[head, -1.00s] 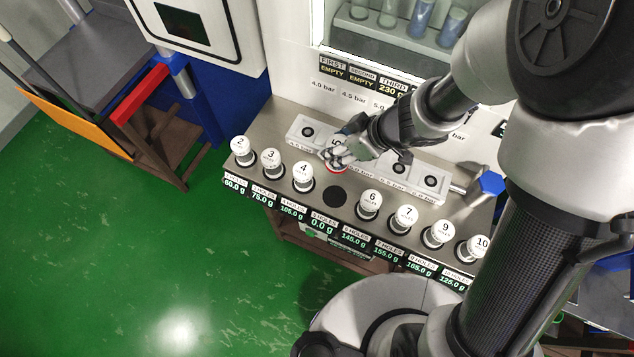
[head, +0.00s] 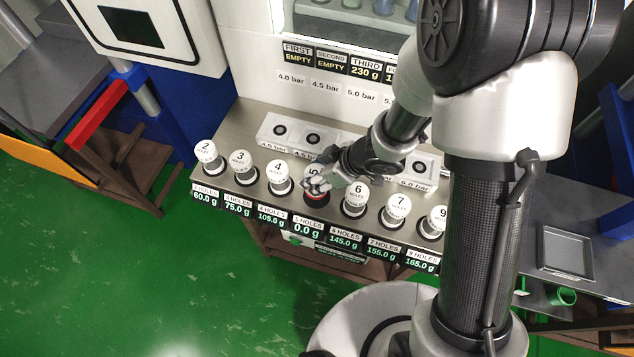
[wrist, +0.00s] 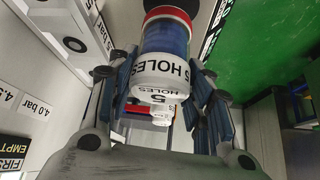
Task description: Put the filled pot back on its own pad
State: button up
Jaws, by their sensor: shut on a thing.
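The 5-hole pot (wrist: 163,45) has a white cap marked "5 HOLES" and blue contents in a clear body. My gripper (head: 318,183) is shut on it, with fingers on both sides in the wrist view (wrist: 163,92). In the head view the pot is mostly hidden by my gripper; a red ring (head: 317,194) shows below the fingers. Its dark round pad (head: 316,203) is right below, between pots 4 and 6, and its display (head: 303,228) reads 0.0 g. Whether the pot touches the pad I cannot tell.
Pot 4 (head: 278,172) and pot 6 (head: 355,195) stand close on either side in the front row. Behind is a white block row (head: 283,131) with dark round sockets. The panel above (head: 330,60) reads FIRST and SECOND EMPTY, THIRD 230 g.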

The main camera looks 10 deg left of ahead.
jog(key=shift+f+b, duration=0.65)
jog(key=shift+f, duration=0.95)
jog(key=shift+f, duration=0.2)
jog(key=o, duration=1.5)
jog(key=shift+d+r, duration=0.1)
jog(key=shift+r, duration=0.45)
jog(key=p+v, duration=0.6)
jog(key=v, duration=0.5)
